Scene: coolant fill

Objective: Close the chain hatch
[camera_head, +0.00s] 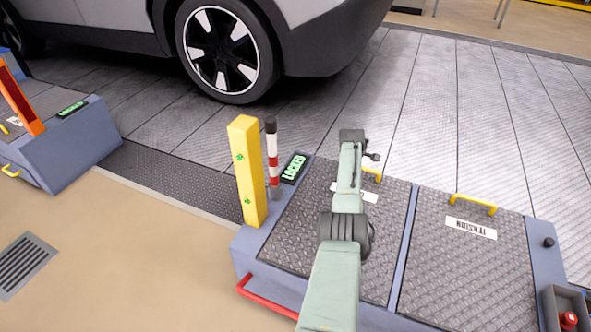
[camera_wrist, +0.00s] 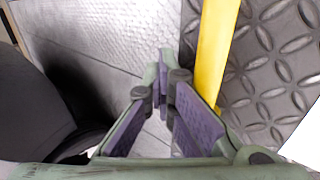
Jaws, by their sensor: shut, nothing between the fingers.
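The left hatch lid (camera_head: 300,235) is a dark tread-plate panel on the blue-grey housing. It looks flat in its frame, level with the lid beside it. Its white label (camera_head: 370,197) is partly hidden by my arm, so I cannot read it as the chain hatch. Its yellow handle (camera_head: 373,175) is at the far edge, partly covered. My gripper (camera_head: 373,157) is beyond that edge, close to the handle. In the wrist view my gripper (camera_wrist: 164,75) is shut and empty, with the yellow handle bar (camera_wrist: 217,45) just right of the fingers; I cannot tell whether they touch.
The lid marked TENSION (camera_head: 465,260) lies flat at right with its own yellow handle (camera_head: 473,204). A yellow post (camera_head: 247,175), a red-and-white post (camera_head: 272,160) and a LOCKED display (camera_head: 293,168) stand at left. A car wheel (camera_head: 222,52) is behind. A grey bin (camera_head: 563,305) sits at lower right.

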